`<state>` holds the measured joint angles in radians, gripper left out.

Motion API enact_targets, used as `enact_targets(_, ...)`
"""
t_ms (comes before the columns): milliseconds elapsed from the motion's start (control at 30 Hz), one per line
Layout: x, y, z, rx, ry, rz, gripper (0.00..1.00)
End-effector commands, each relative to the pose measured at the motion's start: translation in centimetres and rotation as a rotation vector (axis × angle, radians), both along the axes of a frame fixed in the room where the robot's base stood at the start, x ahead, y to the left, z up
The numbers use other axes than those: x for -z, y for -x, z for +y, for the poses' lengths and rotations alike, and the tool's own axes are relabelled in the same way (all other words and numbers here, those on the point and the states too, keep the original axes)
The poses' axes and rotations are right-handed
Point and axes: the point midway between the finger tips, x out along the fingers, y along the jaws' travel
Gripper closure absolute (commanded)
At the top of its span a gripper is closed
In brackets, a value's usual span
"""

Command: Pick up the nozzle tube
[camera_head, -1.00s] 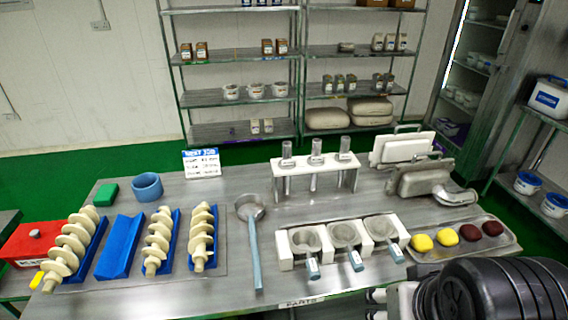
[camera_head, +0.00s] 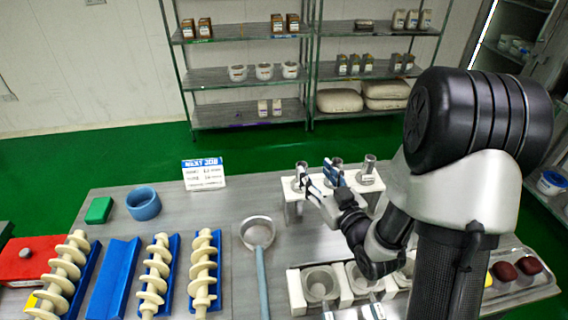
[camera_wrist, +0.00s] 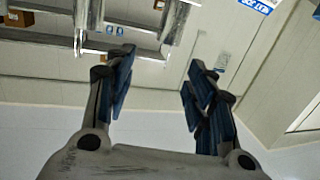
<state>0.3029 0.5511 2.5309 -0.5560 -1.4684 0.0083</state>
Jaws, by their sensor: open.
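Three metal nozzle tubes stand upright in a white rack (camera_head: 291,187) at the back of the table in the head view. The left tube (camera_head: 300,168) and the middle tube (camera_head: 338,162) are partly covered by my fingers; the right tube (camera_head: 370,166) shows more clearly. My gripper (camera_head: 316,176) is open in front of the rack, its two blue-padded fingers spread around the left and middle tubes' area. I cannot tell whether it touches a tube. In the wrist view my gripper (camera_wrist: 160,80) is empty between the pads, with shiny metal shapes beyond them.
A long-handled strainer (camera_head: 257,233), a blue ring (camera_head: 143,204) and a sign (camera_head: 204,174) stand left of the rack. Auger screws in blue trays (camera_head: 117,275) fill the front left. A white cup holder (camera_head: 296,292) lies in front, partly behind my arm.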

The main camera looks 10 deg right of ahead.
Motion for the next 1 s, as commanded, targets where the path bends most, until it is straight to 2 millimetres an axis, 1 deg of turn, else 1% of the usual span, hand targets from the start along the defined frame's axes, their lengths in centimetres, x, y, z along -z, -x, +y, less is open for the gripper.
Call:
enact_targets(100,0.0,0.3,0.0,-0.009,-0.032,-0.034,0.5)
enact_targets(167,0.5,0.3,0.0,-0.01,-0.037,-0.04,0.5)
enact_targets(267,2.1,0.3,0.0,-0.011,-0.038,-0.042,0.5)
enact_targets(400,5.3,0.3,0.1,-0.011,-0.038,-0.04,0.5)
enact_targets(500,7.1,0.3,0.1,-0.011,-0.038,-0.041,0.5)
enact_targets(600,8.4,0.3,0.1,-0.011,-0.036,-0.042,0.5)
enact_targets(667,7.8,-0.4,0.4,-0.014,-0.035,-0.048,0.5)
enact_targets(867,7.7,-1.8,0.7,-0.013,-0.034,-0.048,0.5)
enact_targets(1000,7.8,-4.1,1.4,-0.015,-0.034,-0.048,0.5)
